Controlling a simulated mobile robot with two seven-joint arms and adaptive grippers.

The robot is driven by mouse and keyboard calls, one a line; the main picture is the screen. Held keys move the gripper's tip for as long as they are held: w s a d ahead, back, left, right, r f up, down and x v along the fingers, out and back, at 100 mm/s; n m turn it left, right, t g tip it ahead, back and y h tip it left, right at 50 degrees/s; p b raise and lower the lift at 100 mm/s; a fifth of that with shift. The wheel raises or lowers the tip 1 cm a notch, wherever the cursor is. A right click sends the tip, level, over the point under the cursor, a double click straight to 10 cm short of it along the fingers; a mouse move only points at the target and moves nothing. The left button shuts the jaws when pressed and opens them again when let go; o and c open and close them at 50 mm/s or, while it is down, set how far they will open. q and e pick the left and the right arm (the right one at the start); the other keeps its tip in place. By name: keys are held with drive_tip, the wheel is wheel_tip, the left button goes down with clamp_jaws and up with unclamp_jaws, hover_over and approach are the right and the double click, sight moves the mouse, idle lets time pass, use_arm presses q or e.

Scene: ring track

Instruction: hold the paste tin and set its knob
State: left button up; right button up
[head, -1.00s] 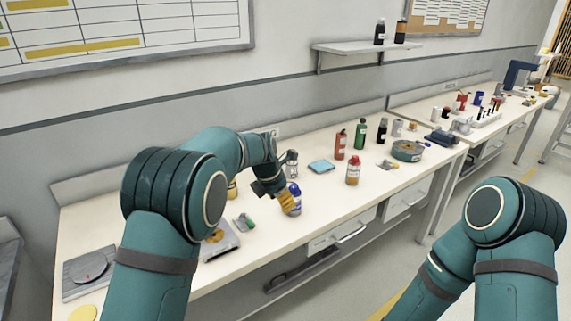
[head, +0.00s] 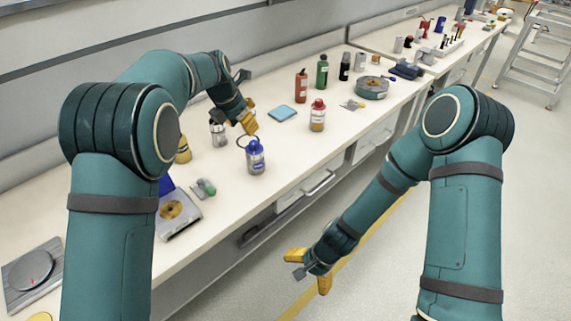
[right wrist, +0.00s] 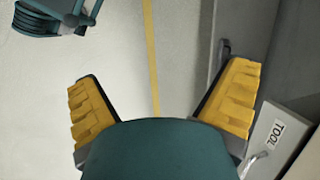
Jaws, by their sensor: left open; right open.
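I cannot tell for certain which item is the paste tin. A low round teal tin (head: 372,88) with a brownish top stands toward the far part of the bench; no knob can be made out on it. My left gripper (head: 249,122) is open above the bench, beside a small silvery jar (head: 218,134) and behind a blue-capped bottle (head: 255,158), well left of the teal tin. My right gripper (head: 308,270) is open and empty, in front of the bench and over the floor. Its spread yellow fingers show in the right wrist view (right wrist: 161,100).
Red (head: 301,86), green (head: 322,72) and red-capped (head: 318,115) bottles stand between my left gripper and the teal tin. A blue pad (head: 282,113) lies near the gripper. A grey scale (head: 32,268) sits at the near left. Clear bench lies right of the blue-capped bottle.

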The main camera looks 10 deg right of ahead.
drive_tip(key=w+a+r+m+t+y, duration=0.35)
drive_tip(key=w+r+m, duration=0.35)
drive_tip(key=w+m, duration=0.4)
drive_tip(key=m+t+y, duration=0.2)
drive_tip(key=m+t, duration=0.4)
drive_tip(key=m, duration=0.1)
approach(255, 161)
drive_tip(key=d+f, duration=0.1)
drive_tip(key=d, duration=0.1)
drive_tip(key=x, duration=1.3)
drive_tip(key=shift+w+f, duration=0.2)
drive_tip(key=shift+w, duration=0.25)
drive_tip(key=c, duration=1.4)
